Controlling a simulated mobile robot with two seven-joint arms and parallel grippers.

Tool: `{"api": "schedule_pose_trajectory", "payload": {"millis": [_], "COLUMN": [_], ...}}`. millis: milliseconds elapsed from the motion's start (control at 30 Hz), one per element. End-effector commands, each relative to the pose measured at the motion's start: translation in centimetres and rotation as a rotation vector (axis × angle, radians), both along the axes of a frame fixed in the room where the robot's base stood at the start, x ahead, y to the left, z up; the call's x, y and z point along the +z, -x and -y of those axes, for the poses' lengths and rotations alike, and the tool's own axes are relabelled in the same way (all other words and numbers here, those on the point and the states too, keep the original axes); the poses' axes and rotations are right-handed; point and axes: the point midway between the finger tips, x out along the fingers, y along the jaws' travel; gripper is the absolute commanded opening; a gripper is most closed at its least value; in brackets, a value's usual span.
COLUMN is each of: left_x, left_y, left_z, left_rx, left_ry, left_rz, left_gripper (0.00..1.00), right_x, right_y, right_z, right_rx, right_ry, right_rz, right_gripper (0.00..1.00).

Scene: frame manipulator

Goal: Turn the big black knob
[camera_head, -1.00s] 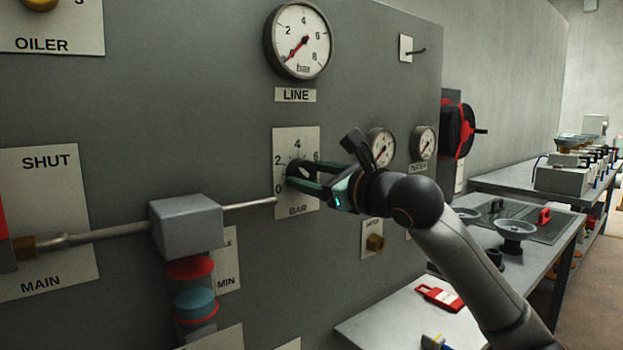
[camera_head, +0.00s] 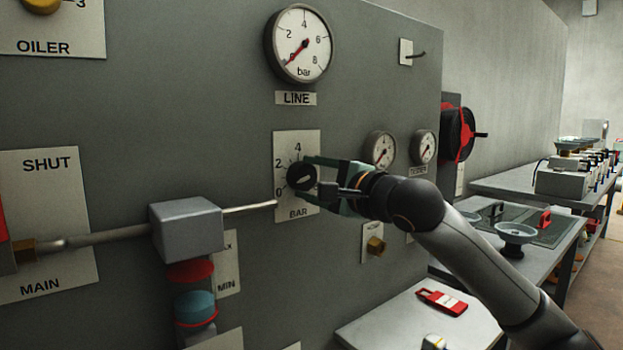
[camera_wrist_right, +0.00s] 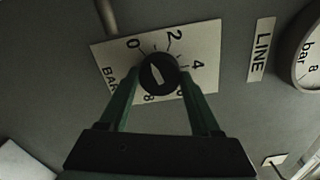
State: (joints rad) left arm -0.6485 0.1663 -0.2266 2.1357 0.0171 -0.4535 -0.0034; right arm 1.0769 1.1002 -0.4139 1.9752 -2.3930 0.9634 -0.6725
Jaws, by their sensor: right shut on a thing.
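The big black knob (camera_head: 301,177) sits on a white plate (camera_head: 296,222) marked BAR with a scale of numbers, on the grey panel. My right gripper (camera_head: 306,180) is at the knob, with one finger above it and one below it, shut on it. In the right wrist view the knob (camera_wrist_right: 158,74) lies between the tips of the two green fingers (camera_wrist_right: 156,82). A white pointer mark shows on the knob's face. The LINE gauge (camera_head: 299,44) above has its red needle at the low end. My left gripper is not in view.
A grey box with a metal pipe (camera_head: 187,228) stands out from the panel left of the knob. Two small gauges (camera_head: 380,149) and a brass fitting (camera_head: 375,244) are on the right. A bench with a red tag (camera_head: 442,301) is below right.

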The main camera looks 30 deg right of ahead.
Motion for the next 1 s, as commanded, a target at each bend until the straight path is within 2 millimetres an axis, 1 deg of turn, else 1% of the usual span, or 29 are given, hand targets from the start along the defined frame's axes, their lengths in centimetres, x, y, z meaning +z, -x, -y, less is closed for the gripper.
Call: {"api": "schedule_pose_trajectory", "payload": {"millis": [200,433,633,1000], "left_x": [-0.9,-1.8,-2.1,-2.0], "left_y": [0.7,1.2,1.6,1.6], "left_z": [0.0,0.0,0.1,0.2], "left_rx": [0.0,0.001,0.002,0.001], "left_ry": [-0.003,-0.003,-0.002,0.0], "left_rz": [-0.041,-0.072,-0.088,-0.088], "left_gripper": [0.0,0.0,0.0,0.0], "right_x": [0.0,0.0,0.0,0.0], "right_y": [0.0,0.0,0.0,0.0], "right_z": [0.0,0.0,0.0,0.0], "right_rx": [0.001,0.001,0.001,0.001], "right_ry": [0.152,0.252,0.29,0.299], "right_rz": [0.012,0.021,0.024,0.025], "right_gripper": [0.09,0.09,0.09,0.09]}}
